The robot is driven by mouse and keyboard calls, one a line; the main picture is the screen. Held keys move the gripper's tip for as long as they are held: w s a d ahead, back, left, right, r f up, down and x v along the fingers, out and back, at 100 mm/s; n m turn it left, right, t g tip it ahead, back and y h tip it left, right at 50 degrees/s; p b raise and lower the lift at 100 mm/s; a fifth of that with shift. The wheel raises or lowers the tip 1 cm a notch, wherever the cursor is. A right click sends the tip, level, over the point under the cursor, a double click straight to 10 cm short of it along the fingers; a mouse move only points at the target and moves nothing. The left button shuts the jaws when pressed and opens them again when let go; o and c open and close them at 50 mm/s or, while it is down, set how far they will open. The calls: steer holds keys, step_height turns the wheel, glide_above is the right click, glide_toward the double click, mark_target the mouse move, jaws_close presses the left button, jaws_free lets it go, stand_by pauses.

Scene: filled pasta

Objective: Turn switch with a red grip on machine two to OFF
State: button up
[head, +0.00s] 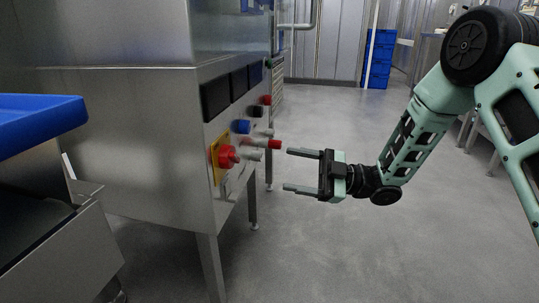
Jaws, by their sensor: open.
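A steel machine (130,130) stands at the left in the head view, with a control panel on its right-hand side. A red rotary switch (228,157) on a yellow plate (216,150) sits low at the panel's near end. A lever with a red tip (274,145) sticks out from the panel behind it. My gripper (286,170) is open and empty, to the right of the panel, with its fingers pointing left at it. The fingertips appear apart from the controls. The switch positions and any machine number cannot be read.
A blue knob (242,127) and other small controls line the panel below dark displays (215,98). A blue tray (36,121) juts in at the left. Blue crates (378,58) stand at the back. The grey floor (320,245) is clear in front.

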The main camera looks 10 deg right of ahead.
steer(key=p+v, duration=0.1)
steer(key=v, duration=0.3)
steer(key=shift+d+f, duration=0.15)
steer(key=shift+d, duration=0.2)
